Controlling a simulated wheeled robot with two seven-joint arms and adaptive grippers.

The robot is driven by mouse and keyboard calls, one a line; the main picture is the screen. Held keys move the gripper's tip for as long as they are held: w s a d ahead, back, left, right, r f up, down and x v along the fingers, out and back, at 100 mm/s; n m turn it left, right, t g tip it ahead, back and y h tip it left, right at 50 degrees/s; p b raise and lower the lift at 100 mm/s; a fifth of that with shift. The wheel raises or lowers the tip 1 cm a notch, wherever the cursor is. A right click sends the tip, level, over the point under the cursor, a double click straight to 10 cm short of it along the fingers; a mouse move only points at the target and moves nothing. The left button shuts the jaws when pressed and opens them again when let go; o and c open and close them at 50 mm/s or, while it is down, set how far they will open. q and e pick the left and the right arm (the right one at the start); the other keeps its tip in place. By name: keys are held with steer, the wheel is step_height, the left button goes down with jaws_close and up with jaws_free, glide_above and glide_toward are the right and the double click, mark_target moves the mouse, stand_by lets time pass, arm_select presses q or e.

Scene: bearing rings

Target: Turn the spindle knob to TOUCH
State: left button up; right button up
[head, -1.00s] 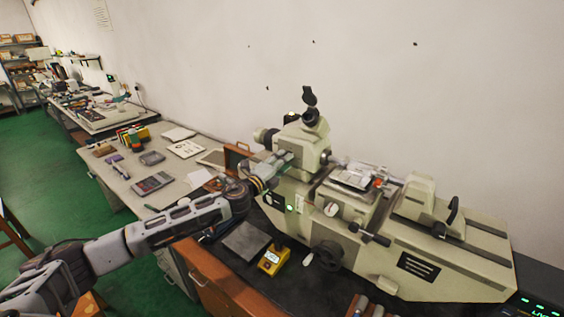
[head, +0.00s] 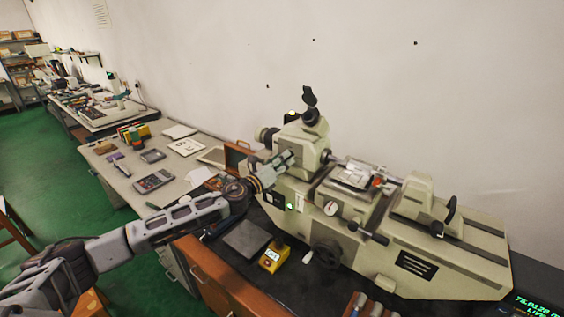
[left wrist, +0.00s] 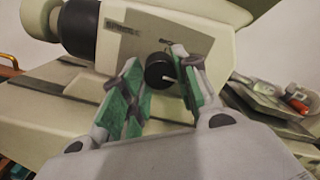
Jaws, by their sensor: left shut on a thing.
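The spindle knob (left wrist: 160,70) is a small black round knob on the pale face of the measuring machine (head: 420,255), beside a small dark label (left wrist: 118,28). My left gripper (left wrist: 163,75) has its green-padded fingers on both sides of the knob and is shut on it. In the head view my left gripper (head: 288,159) reaches the machine's left housing, and its fingers hide the knob there. The knob's pointer and the TOUCH mark cannot be made out. My right gripper is not in view.
A yellow box (head: 272,258) and a grey plate (head: 246,238) lie on the dark bench top in front of the machine. An open wooden drawer (head: 222,285) is below my left arm. A readout (head: 538,303) with green digits stands at lower right.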

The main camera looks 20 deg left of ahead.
arm_select(q)
steer(key=shift+f, duration=0.2)
stand_by(0.3)
steer(key=o, duration=1)
steer(key=shift+r, duration=0.1)
steer(key=shift+s, duration=0.1)
steer(key=shift+v, duration=5.9)
